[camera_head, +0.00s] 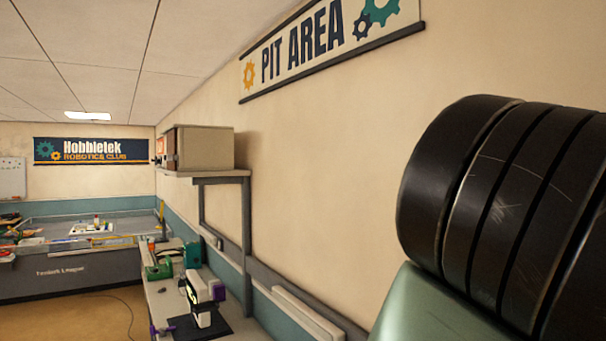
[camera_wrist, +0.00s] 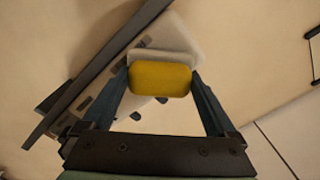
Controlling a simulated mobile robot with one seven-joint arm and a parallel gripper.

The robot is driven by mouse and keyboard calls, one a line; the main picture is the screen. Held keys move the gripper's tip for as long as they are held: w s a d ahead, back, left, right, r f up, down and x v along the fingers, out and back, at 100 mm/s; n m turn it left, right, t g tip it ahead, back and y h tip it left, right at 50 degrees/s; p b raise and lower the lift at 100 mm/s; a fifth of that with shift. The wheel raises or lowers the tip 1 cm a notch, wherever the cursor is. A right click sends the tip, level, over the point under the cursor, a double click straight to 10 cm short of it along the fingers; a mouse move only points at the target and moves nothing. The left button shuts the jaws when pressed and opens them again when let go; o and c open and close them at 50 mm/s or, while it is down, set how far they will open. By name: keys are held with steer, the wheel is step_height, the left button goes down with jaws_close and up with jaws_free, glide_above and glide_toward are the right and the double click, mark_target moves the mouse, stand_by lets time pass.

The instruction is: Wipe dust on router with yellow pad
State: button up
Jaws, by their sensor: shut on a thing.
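In the wrist view, my gripper (camera_wrist: 160,84) is shut on the yellow pad (camera_wrist: 160,79). The pad sits between the two dark fingertips, its yellow face towards the camera. A pale, round-cornered body with several dark marks (camera_wrist: 181,37) shows behind the pad; it may be the router, but I cannot tell for sure. The pad hides part of it. I cannot tell whether the pad touches it, and no dust can be made out. In the head view neither my gripper nor the pad shows, and I cannot pick out a router.
A dark bar (camera_wrist: 95,72) runs diagonally beside the pale body. In the head view, a wall shelf (camera_head: 215,174) carries a beige box (camera_head: 205,148) above a cluttered bench (camera_head: 163,300). A PIT AREA banner (camera_head: 305,55) hangs on the wall. My arm blocks the right side.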

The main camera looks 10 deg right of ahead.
steer(key=shift+s+d, duration=1.55)
steer(key=shift+s, duration=1.9)
steer(key=w+a, duration=0.4)
steer(key=w, duration=0.6)
steer(key=shift+w+a+p, duration=0.25)
steer(key=shift+w+p, duration=0.05)
steer(key=shift+w, duration=0.1)
steer(key=shift+a, duration=0.1)
steer(key=shift+b+v, duration=0.4)
steer(key=shift+v, duration=2.5)
steer(key=v, duration=0.3)
